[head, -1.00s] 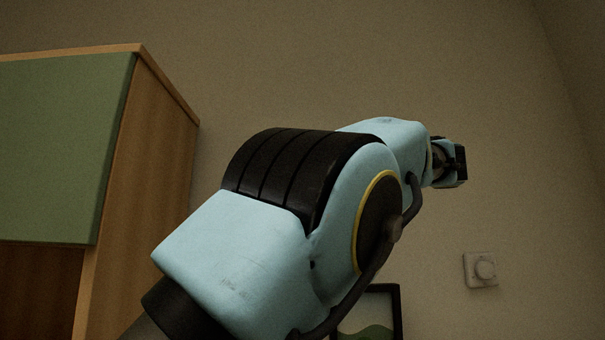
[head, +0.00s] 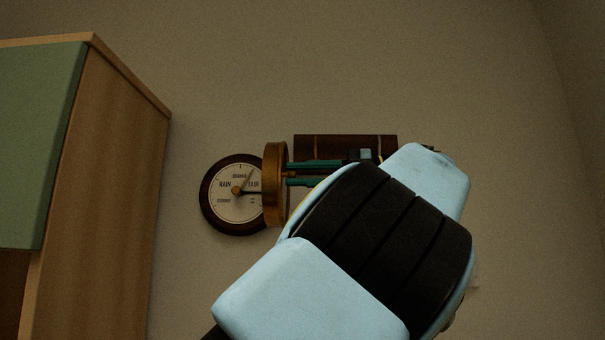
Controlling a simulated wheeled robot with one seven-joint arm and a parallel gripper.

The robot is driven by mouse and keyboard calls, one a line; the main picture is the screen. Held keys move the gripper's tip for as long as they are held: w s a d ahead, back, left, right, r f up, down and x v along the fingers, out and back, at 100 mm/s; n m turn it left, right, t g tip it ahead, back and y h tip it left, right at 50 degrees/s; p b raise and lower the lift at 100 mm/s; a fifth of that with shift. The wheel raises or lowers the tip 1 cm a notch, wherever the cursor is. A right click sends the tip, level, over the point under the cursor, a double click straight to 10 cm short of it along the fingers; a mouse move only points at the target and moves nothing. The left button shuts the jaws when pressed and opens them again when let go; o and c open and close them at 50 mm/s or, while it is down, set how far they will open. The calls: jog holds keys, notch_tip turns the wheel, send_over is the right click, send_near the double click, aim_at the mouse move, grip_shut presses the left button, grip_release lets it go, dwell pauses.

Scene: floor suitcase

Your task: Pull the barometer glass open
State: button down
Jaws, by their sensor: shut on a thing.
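The barometer (head: 226,206) is a round dial with a dark rim on the wall, left of centre in the head view. Its brass-rimmed glass (head: 273,207) stands out from the dial, seen nearly edge-on at the dial's right side. The glass is swung open, and the dial's lettering and pointer show uncovered at the left. My gripper (head: 289,173) reaches in from the right with two dark green fingers. The fingertips are at the right side of the brass rim and are shut on the glass. The exact grip point is too small to make out.
A wooden cabinet (head: 110,190) with a green door (head: 38,140) stands at the left. A dark brown banded block (head: 345,146) shows above my fingers; I cannot tell what it is. My arm covers the lower middle. Bare wall lies above and to the right.

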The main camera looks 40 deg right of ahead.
jog(key=c, duration=0.8)
grip_release()
jog(key=shift+w, duration=0.1)
jog(key=shift+o, duration=0.2)
jog(key=shift+f, duration=0.1)
